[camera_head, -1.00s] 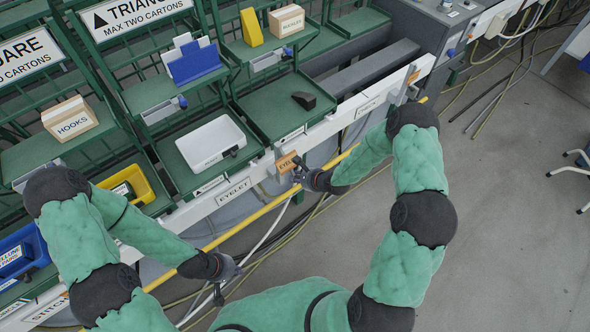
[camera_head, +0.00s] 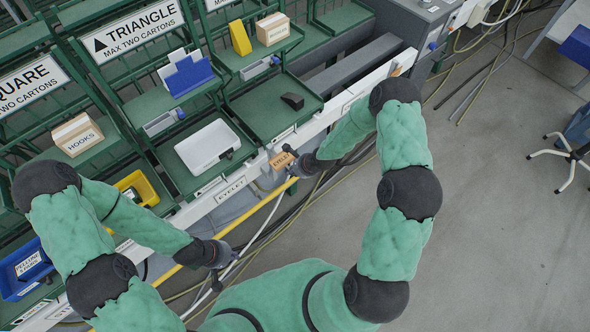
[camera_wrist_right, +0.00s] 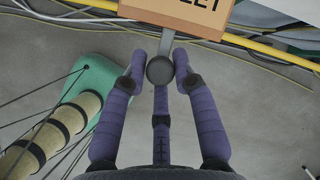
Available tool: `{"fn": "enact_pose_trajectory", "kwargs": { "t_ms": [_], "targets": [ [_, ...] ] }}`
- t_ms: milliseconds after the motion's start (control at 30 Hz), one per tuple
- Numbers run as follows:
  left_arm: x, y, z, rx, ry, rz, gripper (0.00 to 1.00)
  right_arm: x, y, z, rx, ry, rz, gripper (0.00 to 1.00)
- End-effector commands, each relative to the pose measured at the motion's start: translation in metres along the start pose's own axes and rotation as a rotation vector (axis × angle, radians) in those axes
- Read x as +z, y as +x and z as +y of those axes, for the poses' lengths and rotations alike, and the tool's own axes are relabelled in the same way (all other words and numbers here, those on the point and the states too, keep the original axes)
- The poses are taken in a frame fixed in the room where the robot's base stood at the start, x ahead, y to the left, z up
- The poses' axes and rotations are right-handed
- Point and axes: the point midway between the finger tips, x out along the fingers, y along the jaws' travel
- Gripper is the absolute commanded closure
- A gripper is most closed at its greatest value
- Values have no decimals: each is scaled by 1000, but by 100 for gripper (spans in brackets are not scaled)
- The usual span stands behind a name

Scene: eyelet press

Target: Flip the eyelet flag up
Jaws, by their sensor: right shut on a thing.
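The eyelet flag is a small orange-brown plate (camera_head: 282,161) at the front rail, near the EYELET label (camera_head: 230,188). In the right wrist view the plate (camera_wrist_right: 185,14) shows at the top, cut off by the frame, with part of its lettering visible. A grey stem (camera_wrist_right: 166,44) runs from it to a dark round knob (camera_wrist_right: 160,69). My right gripper (camera_wrist_right: 160,78) is shut on this knob, with its purple fingers around it. In the head view my right gripper (camera_head: 296,163) is beside the plate. My left gripper (camera_head: 226,256) hangs below the yellow pipe, apart from the flag; its fingers are unclear.
A yellow pipe (camera_head: 250,212) runs along the white rail (camera_head: 205,203) beneath the flag. A white tray (camera_head: 207,146) and a green tray with a black piece (camera_head: 292,101) stand behind. Cables lie on the floor. Open floor (camera_head: 480,220) is at the right.

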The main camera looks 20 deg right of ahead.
Motion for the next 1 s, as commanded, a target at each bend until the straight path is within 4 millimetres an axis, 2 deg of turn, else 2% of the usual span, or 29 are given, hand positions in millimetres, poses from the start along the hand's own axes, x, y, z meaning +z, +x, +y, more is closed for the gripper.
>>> {"fn": "enact_pose_trajectory", "kwargs": {
  "t_ms": [33,700,733,800,1000],
  "targets": [
    [0,-4,2,0,0,0,100,10,-5,-12,-26,-17,-12,100],
    [0,-8,3,0,0,0,100,13,-10,-20,-34,-17,-12,100],
    [0,-8,3,0,0,0,100,13,-10,-20,-34,-17,-12,68],
    [0,-8,3,0,0,0,100,13,-10,-20,-35,-17,-12,54],
    [0,-8,3,0,0,0,100,12,-10,-19,-33,-14,-11,54]
  ]
}}
